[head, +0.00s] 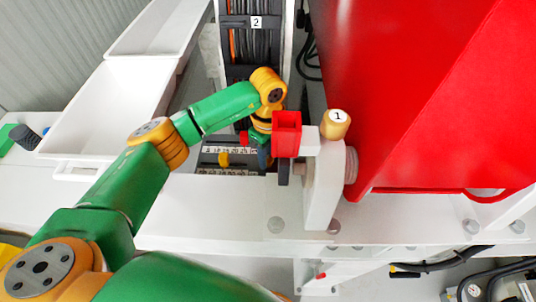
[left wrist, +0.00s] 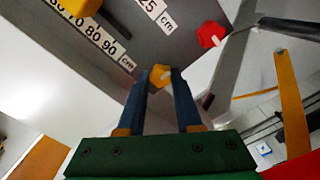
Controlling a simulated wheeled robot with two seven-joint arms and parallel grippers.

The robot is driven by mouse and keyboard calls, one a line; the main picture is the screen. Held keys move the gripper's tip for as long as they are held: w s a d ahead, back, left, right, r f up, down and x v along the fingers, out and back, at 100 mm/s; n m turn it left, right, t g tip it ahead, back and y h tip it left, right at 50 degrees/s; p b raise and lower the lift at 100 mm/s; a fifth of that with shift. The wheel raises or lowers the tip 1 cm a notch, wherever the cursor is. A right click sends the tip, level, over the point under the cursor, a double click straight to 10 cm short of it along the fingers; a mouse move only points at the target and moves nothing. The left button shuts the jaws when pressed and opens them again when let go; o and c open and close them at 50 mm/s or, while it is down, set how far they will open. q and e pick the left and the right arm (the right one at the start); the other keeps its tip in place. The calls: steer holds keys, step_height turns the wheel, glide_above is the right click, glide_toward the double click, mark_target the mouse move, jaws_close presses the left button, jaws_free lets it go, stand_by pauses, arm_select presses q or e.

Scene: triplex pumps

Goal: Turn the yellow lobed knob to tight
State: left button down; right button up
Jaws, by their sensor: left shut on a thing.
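The yellow lobed knob (left wrist: 158,74) sits between the tips of my left gripper's two blue fingers (left wrist: 160,82) in the left wrist view. The gripper is shut on it, and a pale mark shows on the knob's face. In the head view my left gripper (head: 263,156) reaches down to the scale panel beside the red box, and its fingertips and the held knob are hidden there. My right gripper is not in view.
A red knob (left wrist: 210,35) with a pale mark is close by, right of the fingers. Another yellow part (head: 224,159) sits left of my gripper by the printed scales. A red box (head: 287,134) and white upright (head: 322,190) stand close on the right. White trays (head: 110,105) lie left.

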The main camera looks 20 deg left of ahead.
arm_select(q)
steer(key=m+b, duration=0.2)
steer(key=m, duration=0.1)
steer(key=shift+w+f+m+b, duration=0.1)
steer(key=shift+m+b, duration=0.2)
steer(key=m+b, duration=0.3)
steer(key=m, duration=0.2)
steer(key=shift+m, duration=0.3)
steer(key=m+b, duration=0.2)
steer(key=m, duration=0.2)
steer(key=shift+r+m+b, duration=0.2)
steer(key=shift+m+b, duration=0.5)
steer(key=shift+m, duration=1.3)
steer(key=c, duration=0.6)
jaws_free()
